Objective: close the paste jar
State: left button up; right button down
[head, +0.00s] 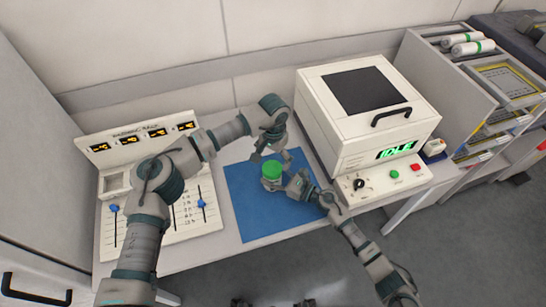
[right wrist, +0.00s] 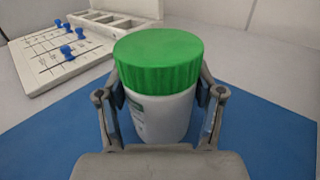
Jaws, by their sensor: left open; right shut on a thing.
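The paste jar (right wrist: 160,118) is a white jar standing upright on a blue mat (head: 247,211). Its green lid (right wrist: 158,58) sits on top of the jar and looks level in the right wrist view; whether it is screwed tight I cannot tell. The green lid also shows in the head view (head: 271,169). My right gripper (head: 277,184) is shut on the jar's body, one finger on each side below the lid. My left gripper (head: 270,154) is open above and just behind the lid, apart from it as far as I can see.
A white control panel with blue sliders (head: 180,215) stands left of the mat. A white oven-like machine (head: 365,110) with a green display stands right of it. A rack with trays (head: 490,90) is at the far right. The mat's front part is clear.

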pick_arm(q)
jog(key=n, duration=0.4)
jog(key=shift+r, duration=0.15)
jog(key=n, duration=0.5)
jog(key=shift+r, duration=0.2)
pick_arm(e)
jog(key=shift+d, duration=0.1)
pick_arm(q)
jog(key=n, duration=0.5)
jog(key=shift+r+n, duration=0.2)
jog(key=shift+n, duration=0.2)
jog(key=n, duration=0.5)
jog(key=shift+s+r, duration=0.1)
jog(key=shift+r, duration=0.1)
jog(key=n, duration=0.5)
jog(key=shift+r, duration=0.2)
jog(key=n, duration=0.3)
jog(key=shift+r, duration=0.15)
jog(key=n, duration=0.4)
jog(key=shift+a+r+n, duration=0.1)
jog(key=shift+r+n, duration=0.05)
jog(key=shift+n, duration=0.15)
jog(key=n, duration=0.5)
jog(key=shift+r, duration=0.2)
jog(key=shift+f, duration=0.1)
